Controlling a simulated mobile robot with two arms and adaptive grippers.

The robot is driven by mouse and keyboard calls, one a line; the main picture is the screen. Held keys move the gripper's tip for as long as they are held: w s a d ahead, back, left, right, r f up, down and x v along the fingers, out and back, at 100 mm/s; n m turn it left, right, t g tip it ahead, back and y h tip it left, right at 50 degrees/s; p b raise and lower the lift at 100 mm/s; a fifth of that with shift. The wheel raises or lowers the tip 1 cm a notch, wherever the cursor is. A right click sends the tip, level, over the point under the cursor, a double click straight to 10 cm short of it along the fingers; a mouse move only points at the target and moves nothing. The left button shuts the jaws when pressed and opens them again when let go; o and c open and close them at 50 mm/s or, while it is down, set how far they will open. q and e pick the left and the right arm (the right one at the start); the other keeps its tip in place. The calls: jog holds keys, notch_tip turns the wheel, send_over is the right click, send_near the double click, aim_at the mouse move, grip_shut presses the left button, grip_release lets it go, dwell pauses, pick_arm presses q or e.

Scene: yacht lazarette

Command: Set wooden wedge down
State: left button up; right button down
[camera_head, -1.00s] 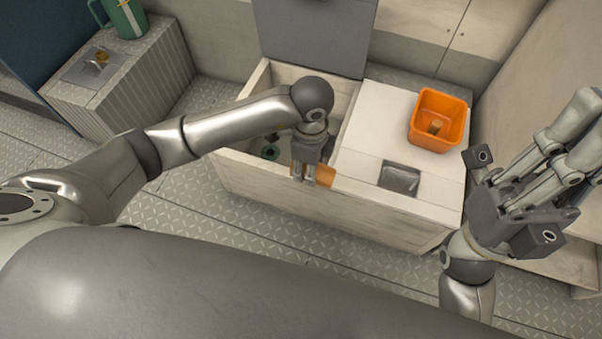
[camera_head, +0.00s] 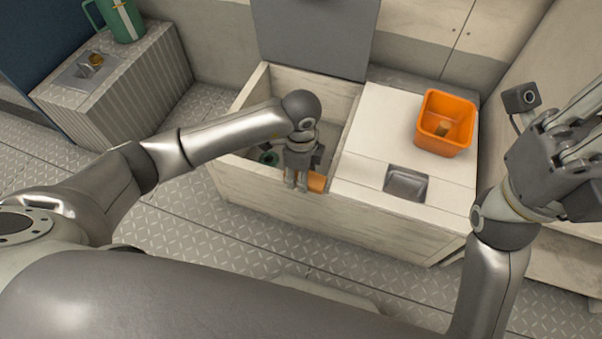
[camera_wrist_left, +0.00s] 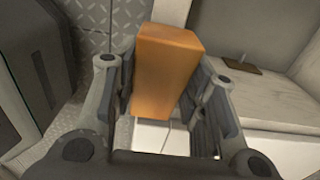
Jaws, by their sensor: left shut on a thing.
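The wooden wedge shows as an orange-brown block (camera_wrist_left: 165,65) between the fingers of my left gripper (camera_wrist_left: 165,85) in the left wrist view. In the head view my left gripper (camera_head: 297,184) is over the front wall of the open locker, shut on the wedge (camera_head: 317,182), which is partly hidden by the fingers. I cannot tell whether the wedge touches the locker. My right gripper (camera_head: 570,145) is raised at the right edge, with its fingertips partly out of the picture. I cannot tell how far its fingers are closed.
The open locker (camera_head: 255,188) holds a dark green item (camera_head: 268,157). To its right a white top (camera_head: 385,125) carries an orange bin (camera_head: 432,143) with a small wooden piece inside, and a recessed metal plate (camera_head: 406,183). A green jug (camera_head: 122,22) stands at upper left.

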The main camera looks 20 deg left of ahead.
pick_arm(q)
jog(key=shift+f, duration=0.15)
jog(key=o, duration=1)
jog(key=shift+o, duration=0.2)
